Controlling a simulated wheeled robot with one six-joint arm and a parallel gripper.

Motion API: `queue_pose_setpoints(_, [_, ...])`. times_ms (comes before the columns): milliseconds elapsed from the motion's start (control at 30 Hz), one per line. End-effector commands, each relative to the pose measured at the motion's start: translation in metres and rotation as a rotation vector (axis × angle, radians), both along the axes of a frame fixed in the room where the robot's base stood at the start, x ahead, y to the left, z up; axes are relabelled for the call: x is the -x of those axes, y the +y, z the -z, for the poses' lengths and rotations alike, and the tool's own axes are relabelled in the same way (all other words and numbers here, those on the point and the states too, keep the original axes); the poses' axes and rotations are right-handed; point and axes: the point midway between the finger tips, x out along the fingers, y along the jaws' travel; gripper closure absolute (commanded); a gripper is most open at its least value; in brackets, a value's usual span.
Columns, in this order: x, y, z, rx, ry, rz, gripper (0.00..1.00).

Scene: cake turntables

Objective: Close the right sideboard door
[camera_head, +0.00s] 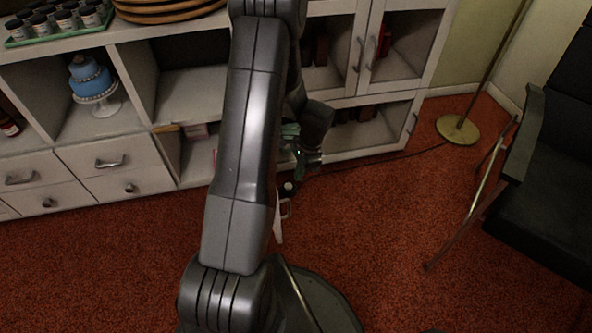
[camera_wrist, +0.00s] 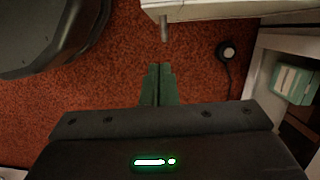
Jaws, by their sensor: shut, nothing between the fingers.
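The right sideboard door stands open, swung out from the white sideboard (camera_head: 130,180). In the head view only a pale strip of the door (camera_head: 278,222) with its handle (camera_head: 287,208) shows beside my arm; the rest is hidden. In the wrist view the white door (camera_wrist: 230,8) crosses the top right, and its handle (camera_wrist: 165,28) sticks out near its free end. My gripper (camera_wrist: 158,70) is shut and empty, apart from the handle, its fingertips a little below it in that picture. In the head view my arm partly covers the gripper.
A teal box (camera_wrist: 292,82) sits inside the sideboard. A small round dark object (camera_wrist: 228,50) with a cord lies on the red carpet. A brass lamp base (camera_head: 458,130) and a black chair (camera_head: 540,190) stand at the right.

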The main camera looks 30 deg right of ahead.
Motion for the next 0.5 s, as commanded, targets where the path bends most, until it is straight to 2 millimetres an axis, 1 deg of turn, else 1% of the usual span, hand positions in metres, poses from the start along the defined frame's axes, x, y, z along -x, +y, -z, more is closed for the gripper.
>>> queue_pose_setpoints(33, [0.0, 0.004, 0.016, -0.002, 0.003, -0.002, 1.0])
queue_pose_setpoints(200, [0.0, 0.013, 0.053, -0.002, 0.003, -0.003, 1.0])
queue_pose_setpoints(300, [-0.001, 0.018, 0.071, -0.001, 0.003, -0.005, 1.0])
queue_pose_setpoints(400, [-0.004, 0.034, 0.067, 0.002, -0.001, -0.007, 1.0])
queue_pose_setpoints(500, [-0.005, 0.046, 0.067, 0.002, -0.001, -0.006, 1.0])
